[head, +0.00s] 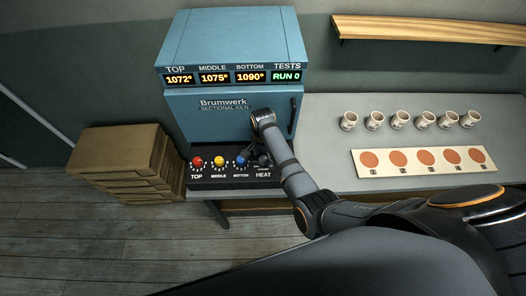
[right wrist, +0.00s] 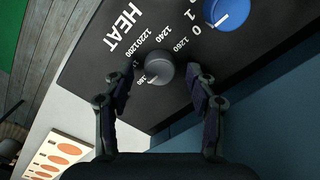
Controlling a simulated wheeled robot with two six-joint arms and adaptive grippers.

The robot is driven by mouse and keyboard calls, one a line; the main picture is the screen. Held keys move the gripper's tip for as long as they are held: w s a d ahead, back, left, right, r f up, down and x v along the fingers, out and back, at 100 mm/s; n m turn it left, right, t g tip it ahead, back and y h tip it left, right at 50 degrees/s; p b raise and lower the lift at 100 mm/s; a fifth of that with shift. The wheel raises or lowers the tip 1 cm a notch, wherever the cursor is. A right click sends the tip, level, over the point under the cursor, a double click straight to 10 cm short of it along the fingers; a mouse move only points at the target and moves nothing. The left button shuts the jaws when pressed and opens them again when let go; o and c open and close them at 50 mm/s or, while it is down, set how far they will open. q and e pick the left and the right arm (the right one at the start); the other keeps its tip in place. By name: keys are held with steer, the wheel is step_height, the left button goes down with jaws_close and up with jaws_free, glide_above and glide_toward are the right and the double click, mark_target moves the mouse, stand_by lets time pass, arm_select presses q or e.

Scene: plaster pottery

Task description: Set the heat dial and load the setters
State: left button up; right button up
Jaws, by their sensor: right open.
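The blue kiln (head: 230,120) stands on the bench with its door shut; its displays read 1072°, 1075°, 1090° and RUN 0. On its front panel are a red TOP knob (head: 197,162), a yellow MIDDLE knob (head: 219,162) and a blue BOTTOM knob (head: 241,161). The dark grey heat dial (right wrist: 159,66) shows in the right wrist view among marks including 1220, 1240 and 1260. My right gripper (right wrist: 165,88) is open, its fingers on either side of the dial, with visible gaps. Setters are not identifiable by name. My left gripper is not in view.
Several pale cups (head: 400,119) stand in a row on the bench (head: 325,108), behind a white board (head: 363,169) with numbered orange discs. Stacked brown boxes (head: 118,155) stand left of the kiln. A wooden shelf (head: 430,31) is on the wall.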

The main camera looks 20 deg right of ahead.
mark_target(264, 158)
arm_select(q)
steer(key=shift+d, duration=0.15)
arm_select(e)
step_height(264, 158, up, 11)
steer(key=shift+r, duration=0.2)
steer(key=shift+d, duration=0.1)
